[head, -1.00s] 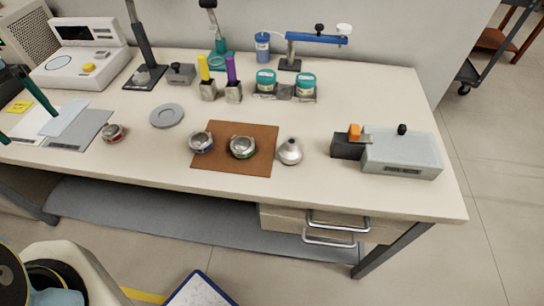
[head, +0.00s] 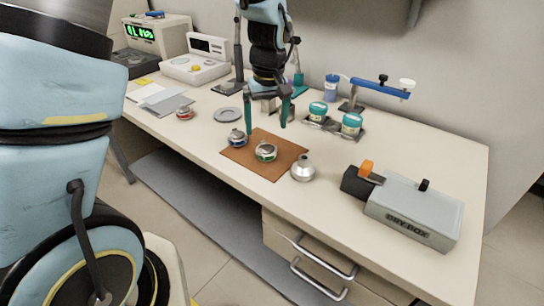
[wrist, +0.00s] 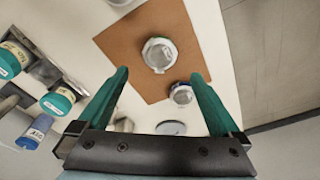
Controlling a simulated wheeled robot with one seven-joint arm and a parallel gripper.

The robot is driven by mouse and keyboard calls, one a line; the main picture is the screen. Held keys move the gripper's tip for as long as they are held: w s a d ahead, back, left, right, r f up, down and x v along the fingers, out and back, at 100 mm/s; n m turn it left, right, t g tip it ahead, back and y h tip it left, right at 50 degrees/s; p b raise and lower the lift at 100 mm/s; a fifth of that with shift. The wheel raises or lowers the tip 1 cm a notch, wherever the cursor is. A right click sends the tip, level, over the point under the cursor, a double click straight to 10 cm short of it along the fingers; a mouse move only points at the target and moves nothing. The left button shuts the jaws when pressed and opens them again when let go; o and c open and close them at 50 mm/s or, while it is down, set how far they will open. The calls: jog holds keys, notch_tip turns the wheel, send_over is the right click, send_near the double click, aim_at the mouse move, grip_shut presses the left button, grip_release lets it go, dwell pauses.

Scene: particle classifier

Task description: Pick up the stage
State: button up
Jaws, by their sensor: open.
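Several metal ring-shaped stages are in view; I cannot tell which one the task means. A green-banded stage (head: 265,152) sits on the brown mat (head: 285,172). A blue-banded stage (head: 237,138) sits at the mat's left edge. A red-banded stage (head: 184,113) stands farther left on the bare table. My gripper (head: 266,127) is open and empty above the mat, its teal fingers pointing down. In the wrist view, a stage on the mat (wrist: 160,54) shows just beyond and between the fingertips, and a smaller-looking one (wrist: 182,93) shows between the fingers, nearer the right one.
A grey disc (head: 228,115) lies to the left. Teal-lidded jars (head: 351,124) and a blue-armed stand (head: 380,88) are behind. A grey dry box (head: 412,210) is at the right. The table's front edge is near the mat.

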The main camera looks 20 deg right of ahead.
aim_at(266, 148)
jog(key=shift+w+f+p, duration=0.15)
jog(key=shift+f+p, duration=0.4)
jog(key=shift+f, duration=1.55)
jog(key=shift+w+f+p, duration=0.15)
jog(key=shift+f+p, duration=0.35)
jog(key=shift+f, duration=1.55)
jog(key=c, duration=1.4)
jog(key=shift+c, duration=0.2)
jog(key=shift+r, duration=0.1)
notch_tip(266, 148, up, 10)
jog(key=b, duration=0.2)
